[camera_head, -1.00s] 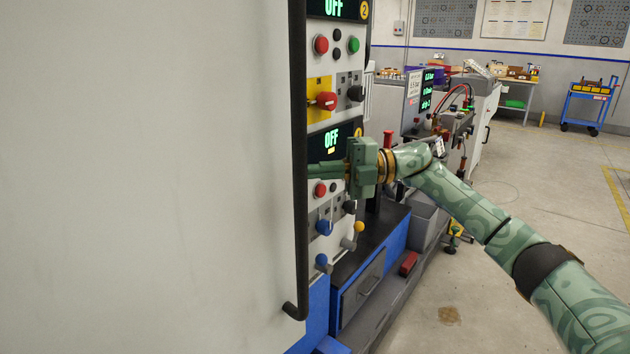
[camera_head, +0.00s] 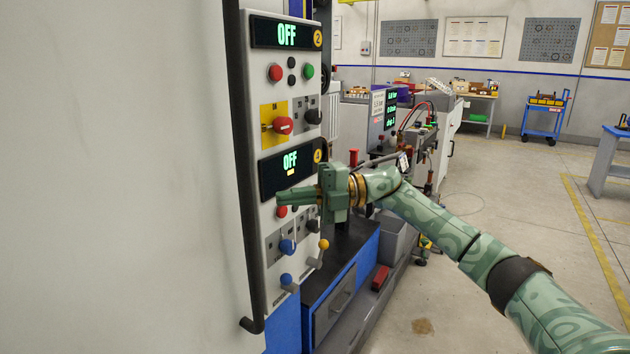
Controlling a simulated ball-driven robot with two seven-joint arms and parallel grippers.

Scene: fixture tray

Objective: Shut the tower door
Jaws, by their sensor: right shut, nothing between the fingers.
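The tower door (camera_head: 120,180) is a large pale grey panel that fills the left of the head view. A long black bar handle (camera_head: 243,180) runs down its right edge and bends in at the bottom. My right gripper (camera_head: 280,198) is shut and empty. Its fingers point left, in front of the control panel (camera_head: 268,90) just right of the handle. I cannot tell whether the fingertips touch anything. My left gripper is not in view. The door's far edge and hinge are out of view.
The panel carries two OFF displays, a red rotary switch (camera_head: 283,125), buttons and small blue and yellow levers. Below stands a blue and black drawer unit (camera_head: 340,290). A machine with hoses (camera_head: 410,130) stands behind my arm. The floor at right is clear up to a blue cart (camera_head: 540,120).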

